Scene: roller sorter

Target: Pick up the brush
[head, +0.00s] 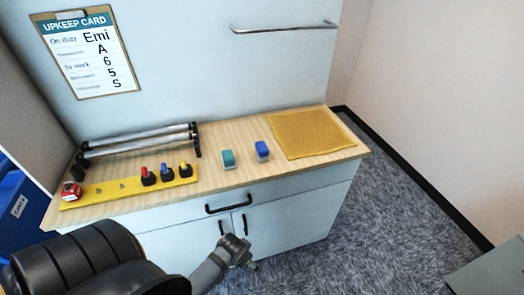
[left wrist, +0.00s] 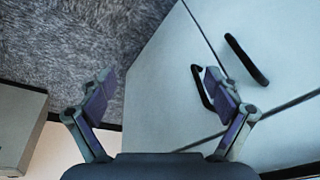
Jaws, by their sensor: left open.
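My left gripper (head: 238,250) is in front of the cabinet, below the counter top and near the door handles. In the left wrist view the left gripper (left wrist: 162,90) is open, with nothing between its fingers. A green block-shaped item (head: 228,159) and a blue block-shaped item (head: 262,151) with pale lower parts stand apart on the counter. Either may be a brush; I cannot tell which at this size. My right gripper is not in view.
The wooden counter (head: 215,182) holds a roller rack (head: 140,141), a yellow strip (head: 105,192) with red, blue and yellow-topped pieces, a red item (head: 71,191) and a yellow mat (head: 305,133). Black handles (head: 228,203) stick out from the cabinet. An upkeep card (head: 87,55) hangs above.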

